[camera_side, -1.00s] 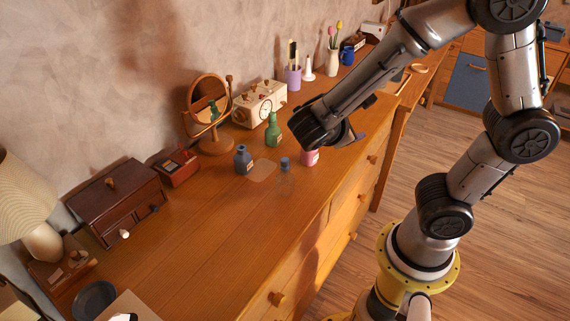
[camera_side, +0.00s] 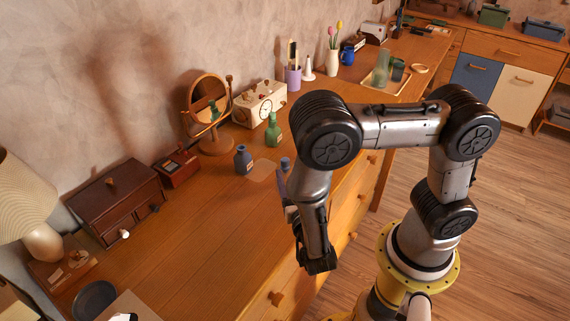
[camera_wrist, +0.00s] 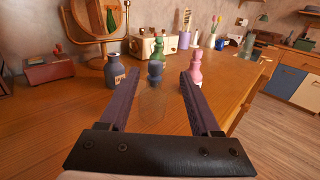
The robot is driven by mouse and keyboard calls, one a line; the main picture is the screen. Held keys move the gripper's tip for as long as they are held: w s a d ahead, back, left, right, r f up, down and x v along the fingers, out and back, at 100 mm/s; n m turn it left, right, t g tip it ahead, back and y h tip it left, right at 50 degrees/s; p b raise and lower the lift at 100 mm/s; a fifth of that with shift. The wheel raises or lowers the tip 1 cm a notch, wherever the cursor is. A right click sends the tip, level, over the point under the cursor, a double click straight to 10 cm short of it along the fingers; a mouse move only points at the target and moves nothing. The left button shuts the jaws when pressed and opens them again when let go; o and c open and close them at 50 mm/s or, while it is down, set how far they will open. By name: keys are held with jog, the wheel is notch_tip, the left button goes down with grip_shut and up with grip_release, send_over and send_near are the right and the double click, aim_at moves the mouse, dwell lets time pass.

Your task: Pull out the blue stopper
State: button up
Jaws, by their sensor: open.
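The blue stopper (camera_wrist: 155,70) sits in the neck of a clear glass bottle (camera_wrist: 153,104) that stands upright on the dresser. The stopper also shows in the side view (camera_side: 285,163), just beyond my gripper, which hides much of the glass bottle there. My gripper (camera_wrist: 160,76) is open and empty. Its two purple fingers point toward the glass bottle, with the stopper seen between them, apart from both. How far the fingertips are from the stopper in depth is hard to tell.
A dark blue bottle (camera_wrist: 115,70) stands left, a pink bottle (camera_wrist: 195,68) close right, and a green bottle (camera_wrist: 153,44) behind. A round mirror (camera_side: 209,97) and a cream box (camera_side: 260,103) stand farther back.

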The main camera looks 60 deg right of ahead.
aim_at(288, 162)
jog(key=x, duration=0.4)
jog(key=shift+w+d, duration=0.1)
jog(key=shift+w, duration=0.05)
jog(key=shift+w+a+x, duration=0.1)
jog(key=shift+x, duration=1.2)
jog(key=shift+w+a+x, duration=0.1)
jog(key=shift+w+x, duration=0.05)
jog(key=shift+x, duration=1.2)
grip_shut()
